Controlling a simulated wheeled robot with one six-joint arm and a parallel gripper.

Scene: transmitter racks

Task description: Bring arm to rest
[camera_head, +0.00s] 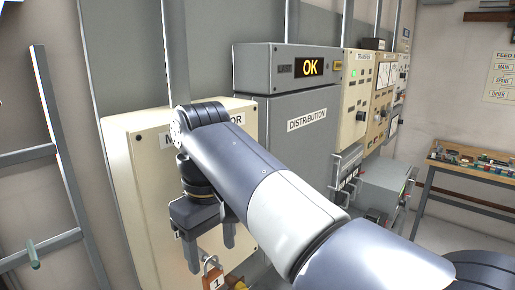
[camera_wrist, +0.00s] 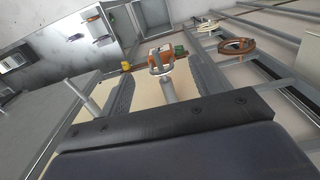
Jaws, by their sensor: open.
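My arm reaches across the middle of the head view from the lower right. My gripper (camera_head: 210,256) points down in front of the cream cabinet (camera_head: 143,190), whose label is partly covered by the arm. Its two fingers are apart, and I see nothing held between them. An orange padlock (camera_head: 212,280) marked 1 hangs just below the fingertips. An orange padlock also shows in the wrist view (camera_wrist: 161,62), beyond the gripper's dark palm and between the fingers. I cannot tell how far it is from them.
Racks with meters (camera_head: 384,78) continue to the right. A wooden workbench (camera_head: 470,172) is at far right, a metal frame (camera_head: 55,150) at left.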

